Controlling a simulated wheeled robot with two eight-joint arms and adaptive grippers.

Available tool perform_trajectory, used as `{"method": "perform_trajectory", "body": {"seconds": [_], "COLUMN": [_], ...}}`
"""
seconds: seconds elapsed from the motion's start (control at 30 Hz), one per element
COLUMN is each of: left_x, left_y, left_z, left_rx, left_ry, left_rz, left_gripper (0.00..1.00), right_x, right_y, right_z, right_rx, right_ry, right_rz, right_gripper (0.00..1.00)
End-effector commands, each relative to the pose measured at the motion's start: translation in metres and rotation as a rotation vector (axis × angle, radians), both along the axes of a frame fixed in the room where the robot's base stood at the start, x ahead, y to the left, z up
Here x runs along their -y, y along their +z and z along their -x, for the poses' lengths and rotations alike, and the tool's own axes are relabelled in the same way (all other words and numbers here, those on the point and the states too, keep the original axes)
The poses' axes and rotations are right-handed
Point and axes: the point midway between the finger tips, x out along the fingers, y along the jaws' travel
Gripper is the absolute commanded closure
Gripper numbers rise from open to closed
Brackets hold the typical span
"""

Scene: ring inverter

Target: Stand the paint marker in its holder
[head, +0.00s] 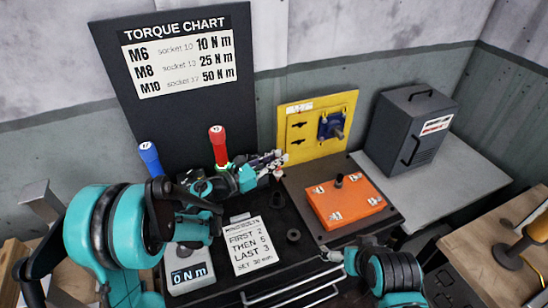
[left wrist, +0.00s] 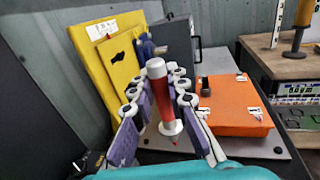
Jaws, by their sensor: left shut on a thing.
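The paint marker (left wrist: 166,108), a red cylinder with a grey end and a white collar, is between the purple-padded fingers of my left gripper (left wrist: 160,100) in the left wrist view. The gripper is shut on it. In the head view my left gripper (head: 268,166) is over the back of the black bench top, and the marker is hard to make out among the fingers. A small black round cup (head: 293,235), possibly the holder, stands on the bench in front of it, apart from the gripper. My right gripper (head: 343,254) is low near the bench's front edge; its jaws are unclear.
Red-handled (head: 218,145) and blue-handled (head: 150,158) tools stand upright at the back left. An orange box (head: 345,203) lies right of the cup, before a yellow panel (head: 300,145). An instruction card (head: 248,246) and torque display (head: 190,278) occupy the front left.

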Motion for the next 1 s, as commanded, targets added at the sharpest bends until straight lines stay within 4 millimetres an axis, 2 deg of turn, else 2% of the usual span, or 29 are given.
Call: {"method": "perform_trajectory", "body": {"seconds": [0.2,0.37,1.0], "left_x": [-0.001,-0.001,-0.001], "left_y": [-0.001,-0.013,-0.092], "left_z": [0.000,0.000,0.000], "left_rx": [0.000,0.000,0.000], "left_ry": [0.000,0.000,0.001], "left_rz": [0.000,0.000,0.000], "left_gripper": [1.00,1.00,1.00], "right_x": [0.000,0.000,0.000], "right_y": [-0.005,-0.015,-0.088], "right_z": [0.000,0.000,0.000], "right_rx": [0.000,0.000,0.000], "right_ry": [0.000,0.000,0.000], "right_rz": [0.000,0.000,0.000], "right_gripper": [0.00,0.00,0.00]}}
